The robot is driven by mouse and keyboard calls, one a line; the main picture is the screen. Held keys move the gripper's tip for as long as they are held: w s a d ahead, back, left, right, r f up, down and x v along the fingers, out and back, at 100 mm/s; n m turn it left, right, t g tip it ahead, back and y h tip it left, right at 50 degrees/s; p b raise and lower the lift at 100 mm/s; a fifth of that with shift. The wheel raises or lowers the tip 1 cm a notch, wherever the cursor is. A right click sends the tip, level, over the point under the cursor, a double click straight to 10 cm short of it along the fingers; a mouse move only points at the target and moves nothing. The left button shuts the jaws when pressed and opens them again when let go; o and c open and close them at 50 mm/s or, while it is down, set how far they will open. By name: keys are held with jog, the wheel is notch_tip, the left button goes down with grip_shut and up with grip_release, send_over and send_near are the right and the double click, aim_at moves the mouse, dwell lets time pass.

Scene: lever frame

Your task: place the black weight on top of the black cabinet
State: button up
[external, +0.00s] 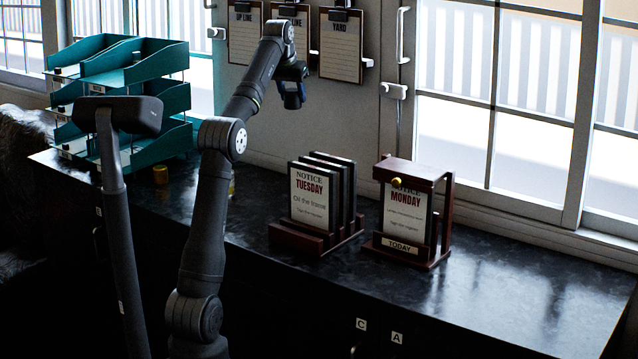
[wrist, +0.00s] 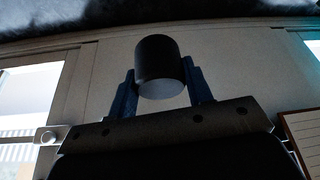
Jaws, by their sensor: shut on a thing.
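My gripper (external: 293,92) is raised in front of the wall, above the far side of the cabinet. In the wrist view its two blue fingers (wrist: 160,88) are shut on the black weight (wrist: 157,58), a dark cylinder with a paler grey end face. In the external view the weight cannot be told apart from the dark gripper. The black cabinet (external: 490,290) is long and low with a glossy dark top. The gripper is well clear of that top.
A notice-card rack (external: 318,240) and a wooden MONDAY stand (external: 440,225) occupy the middle. Clipboards (external: 340,50) hang behind. The cabinet top is clear at right.

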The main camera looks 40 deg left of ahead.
jog(key=s+a+n+y, duration=0.1)
jog(key=s+a+n, duration=0.1)
jog(key=s+a, duration=0.65)
jog(key=s+a+n+g+y, duration=0.1)
jog(key=s+a+n, duration=0.25)
jog(key=a, duration=0.95)
jog(key=s+a+n+y, duration=0.1)
jog(key=s+a+n, duration=0.1)
jog(key=s+a, duration=0.7)
notch_tip(320, 180, down, 18)
jog(key=w+a, duration=0.2)
jog(key=s+a+f, duration=0.1)
jog(key=a+f, duration=0.1)
jog(key=a, duration=0.1)
jog(key=s+a+f, duration=0.2)
jog(key=a+f, duration=0.1)
jog(key=a, duration=0.1)
jog(key=s+a+f, duration=0.2)
jog(key=a, duration=0.1)
jog(key=shift+a+f, duration=0.2)
jog(key=shift+a, duration=0.05)
jog(key=shift+f, duration=2)
jog(key=shift+f, duration=0.1)
jog(key=o, duration=1.2)
